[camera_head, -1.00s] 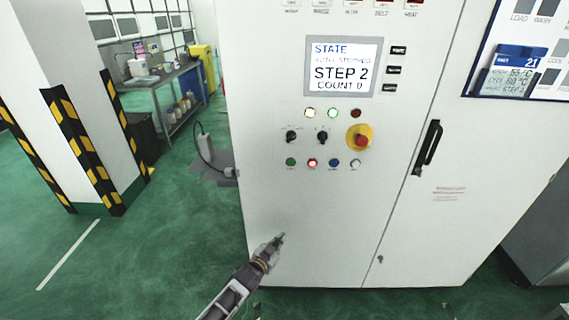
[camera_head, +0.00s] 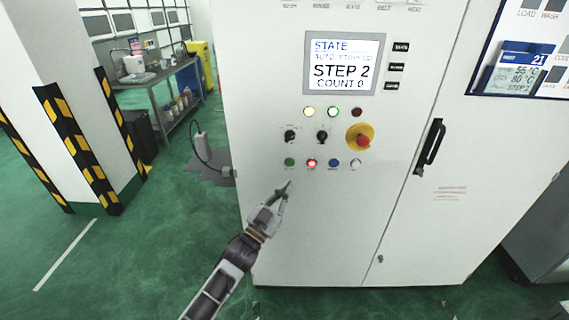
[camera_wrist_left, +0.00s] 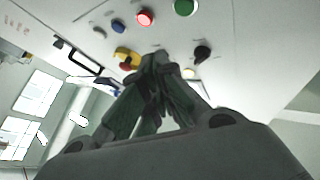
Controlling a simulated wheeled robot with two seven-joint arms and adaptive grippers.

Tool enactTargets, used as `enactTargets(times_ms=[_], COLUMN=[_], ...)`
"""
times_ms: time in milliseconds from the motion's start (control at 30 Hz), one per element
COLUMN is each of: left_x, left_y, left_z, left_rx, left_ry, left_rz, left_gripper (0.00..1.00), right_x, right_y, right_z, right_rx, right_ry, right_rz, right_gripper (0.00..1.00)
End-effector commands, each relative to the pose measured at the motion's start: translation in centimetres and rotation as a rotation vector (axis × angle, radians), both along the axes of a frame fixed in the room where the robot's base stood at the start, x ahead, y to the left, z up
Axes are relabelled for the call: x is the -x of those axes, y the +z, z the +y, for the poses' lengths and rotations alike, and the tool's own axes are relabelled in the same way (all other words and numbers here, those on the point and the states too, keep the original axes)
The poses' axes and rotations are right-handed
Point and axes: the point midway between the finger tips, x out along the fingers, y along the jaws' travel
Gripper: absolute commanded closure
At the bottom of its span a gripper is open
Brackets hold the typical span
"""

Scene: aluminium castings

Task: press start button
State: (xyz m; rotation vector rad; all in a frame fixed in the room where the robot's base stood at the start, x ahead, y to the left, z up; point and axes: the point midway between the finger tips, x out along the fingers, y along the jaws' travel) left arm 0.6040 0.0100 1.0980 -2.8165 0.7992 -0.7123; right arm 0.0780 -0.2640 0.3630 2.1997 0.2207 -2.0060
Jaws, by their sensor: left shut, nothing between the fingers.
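A row of round buttons sits low on the panel of the white cabinet (camera_head: 300,230). The green button (camera_head: 290,162) is at its left end, with a lit red button (camera_head: 312,163), a blue button (camera_head: 334,163) and a white button (camera_head: 355,163) to its right. Their labels are too small to read. My left gripper (camera_head: 289,183) is shut and empty, a little below the green button and apart from it. In the left wrist view its fingers (camera_wrist_left: 158,62) are together, with the green button (camera_wrist_left: 184,7) and red button (camera_wrist_left: 145,17) beyond. My right gripper is out of view.
Above the buttons are two black knobs (camera_head: 322,137), a red emergency stop (camera_head: 361,141) on a yellow disc, and indicator lamps. The screen (camera_head: 341,62) reads STEP 2, COUNT 0. A black door handle (camera_head: 430,146) juts out at the right. A striped pillar (camera_head: 70,130) stands left.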

Motion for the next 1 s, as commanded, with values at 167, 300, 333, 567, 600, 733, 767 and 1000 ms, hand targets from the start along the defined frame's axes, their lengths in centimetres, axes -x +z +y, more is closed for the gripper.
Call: enactTargets(times_ms=[167, 300, 333, 567, 600, 733, 767, 1000], left_x=[0.9, 1.2, 1.2, 1.1, 1.1, 1.1, 1.0, 0.0], left_y=[1.2, 1.5, 1.5, 1.5, 1.5, 1.5, 1.4, 1.4], left_z=[-0.2, -0.3, -0.3, -0.3, -0.3, -0.3, -0.3, -0.3], left_rx=[0.049, 0.072, 0.074, 0.075, 0.075, 0.075, 0.075, 0.074], left_ry=[-0.044, -0.062, -0.064, -0.063, -0.063, -0.063, -0.063, -0.062], left_rz=[-0.044, -0.046, -0.045, -0.042, -0.042, -0.042, -0.042, -0.043], left_gripper=[1.00, 1.00, 1.00, 1.00, 1.00, 1.00, 1.00, 1.00], right_x=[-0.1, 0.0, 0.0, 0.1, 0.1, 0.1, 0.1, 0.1], right_y=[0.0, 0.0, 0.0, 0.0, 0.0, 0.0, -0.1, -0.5], right_z=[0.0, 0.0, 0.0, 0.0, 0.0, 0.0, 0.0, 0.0], right_rx=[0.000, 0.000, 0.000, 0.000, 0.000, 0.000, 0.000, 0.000], right_ry=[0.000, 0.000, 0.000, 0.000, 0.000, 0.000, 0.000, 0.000], right_rz=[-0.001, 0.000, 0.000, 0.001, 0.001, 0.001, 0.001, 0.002], right_gripper=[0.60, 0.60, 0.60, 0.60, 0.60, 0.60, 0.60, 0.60])
